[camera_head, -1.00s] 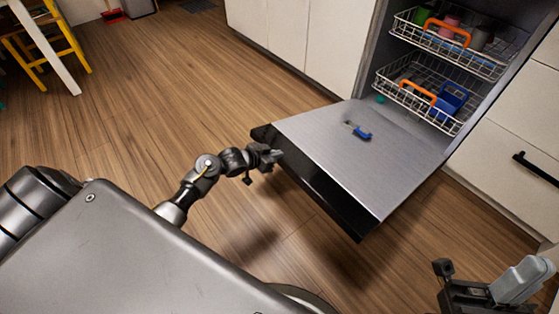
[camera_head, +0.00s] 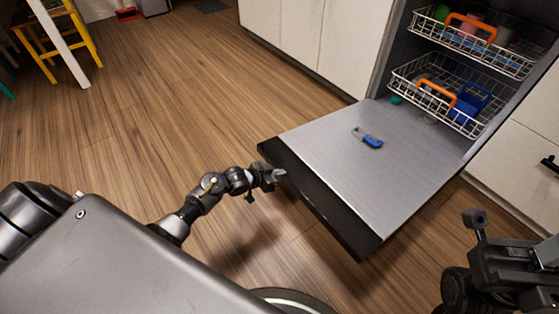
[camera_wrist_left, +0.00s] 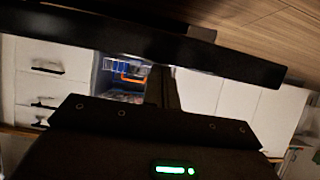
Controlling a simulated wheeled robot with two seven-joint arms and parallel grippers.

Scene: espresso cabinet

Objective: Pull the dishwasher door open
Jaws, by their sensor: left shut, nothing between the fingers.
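The dishwasher door (camera_head: 365,175) is folded down, wide open and close to level. Its silver inner face is up and its dark outer edge (camera_head: 320,203) faces me. My left gripper (camera_head: 277,175) is shut and empty, beside the near left part of that dark edge. I cannot tell whether it touches the door. In the left wrist view a dark bar, probably the door (camera_wrist_left: 130,40), crosses the top, with the gripper's dark body below. The door's handle is not clear in either view.
A blue and grey item (camera_head: 368,138) lies on the door. The lower rack (camera_head: 440,98) and upper rack (camera_head: 470,45) hold dishes and orange-handled items. Cabinets flank the dishwasher. My right arm (camera_head: 500,268) shows at lower right. Wooden floor (camera_head: 150,130) is clear on the left.

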